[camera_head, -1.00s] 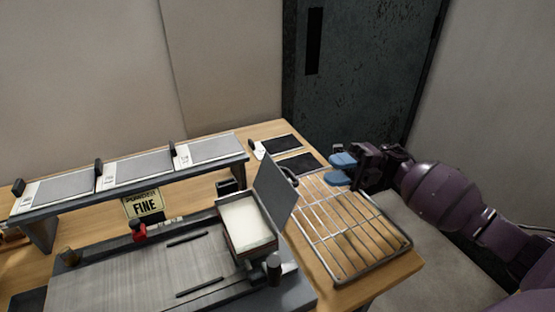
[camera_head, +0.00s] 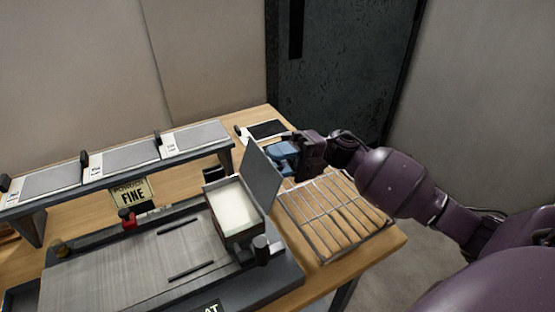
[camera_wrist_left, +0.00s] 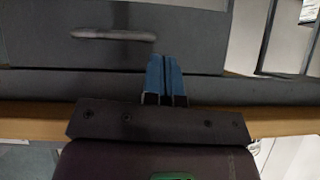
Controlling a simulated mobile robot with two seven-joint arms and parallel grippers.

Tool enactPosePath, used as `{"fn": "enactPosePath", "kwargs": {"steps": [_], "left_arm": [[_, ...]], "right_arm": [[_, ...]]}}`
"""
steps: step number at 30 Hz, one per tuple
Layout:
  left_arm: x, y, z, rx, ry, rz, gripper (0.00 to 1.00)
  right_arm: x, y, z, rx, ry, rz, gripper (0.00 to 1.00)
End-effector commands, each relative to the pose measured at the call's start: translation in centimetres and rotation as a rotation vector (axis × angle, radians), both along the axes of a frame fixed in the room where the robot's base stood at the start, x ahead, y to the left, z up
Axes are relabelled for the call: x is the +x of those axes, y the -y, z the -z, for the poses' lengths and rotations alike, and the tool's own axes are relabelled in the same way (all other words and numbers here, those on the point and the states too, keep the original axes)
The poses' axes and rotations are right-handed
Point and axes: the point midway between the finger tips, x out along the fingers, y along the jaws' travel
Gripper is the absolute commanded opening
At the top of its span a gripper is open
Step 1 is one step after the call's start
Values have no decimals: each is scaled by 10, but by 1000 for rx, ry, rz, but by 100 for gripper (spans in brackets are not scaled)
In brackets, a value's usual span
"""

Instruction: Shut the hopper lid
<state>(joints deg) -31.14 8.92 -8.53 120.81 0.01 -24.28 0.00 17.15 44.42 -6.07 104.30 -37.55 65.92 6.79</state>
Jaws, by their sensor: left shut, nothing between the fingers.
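The hopper (camera_head: 238,232) is an open box with pale powder inside, on the grey machine in the head view. Its grey lid (camera_head: 262,178) stands up, tilted, along the hopper's right side. My right gripper (camera_head: 280,155) is just behind and right of the lid's upper part; its blue fingers are partly hidden by the lid, and I cannot tell whether they touch it or how far apart they are. My left gripper (camera_wrist_left: 166,78) shows only in the left wrist view, its blue fingers shut together and empty, in front of a grey surface.
A wire rack (camera_head: 335,215) lies on the table right of the hopper. A shelf with grey plates (camera_head: 125,160) stands behind the machine, with a "FINE" sign (camera_head: 132,193) below it. A red knob (camera_head: 127,218) sits on the machine. A dark door (camera_head: 335,70) is behind.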

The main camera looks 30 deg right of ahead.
Motion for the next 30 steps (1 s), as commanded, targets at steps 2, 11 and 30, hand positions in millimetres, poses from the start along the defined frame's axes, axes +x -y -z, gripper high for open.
{"fn": "enactPosePath", "kwargs": {"steps": [2, 11, 30], "left_arm": [[0, -1, 0, 2, -1, 3, 0], [0, 0, 0, 2, -1, 3, 0], [1, 3, 2, -10, -1, -7, 0]], "right_arm": [[0, -1, 0, 0, 0, 0, 34], [0, 0, 0, 0, 0, 0, 13], [11, 0, -2, -31, -2, -1, 0]]}}
